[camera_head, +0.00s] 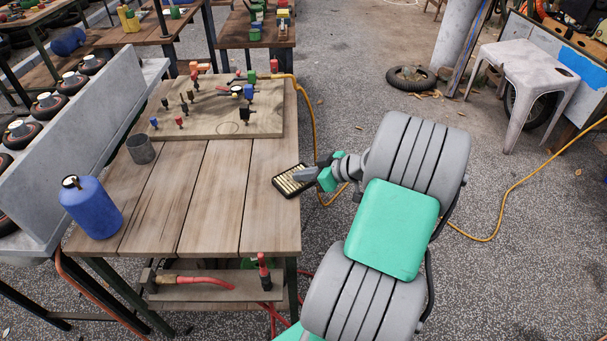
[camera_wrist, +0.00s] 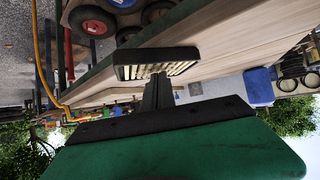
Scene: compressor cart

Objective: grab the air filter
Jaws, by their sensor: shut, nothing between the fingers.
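The air filter (camera_head: 293,181) is a flat black rectangular frame with pale yellow pleats. It is at the right edge of the wooden table top, and its right end seems to reach past the edge. In the wrist view the filter (camera_wrist: 157,63) is straight ahead of my fingertips, its pleats partly seen. My gripper (camera_head: 303,175) comes in from the right, with its fingertips at the filter's right side. The fingers (camera_wrist: 158,90) are shut together with nothing between them. I cannot tell whether they touch the filter.
A board with several valves and fittings (camera_head: 215,118) lies on the back of the table. A grey cup (camera_head: 140,149) and a blue tank (camera_head: 91,207) stand at the left. A yellow hose (camera_head: 312,110) hangs along the right edge. The table's front middle (camera_head: 205,215) is clear.

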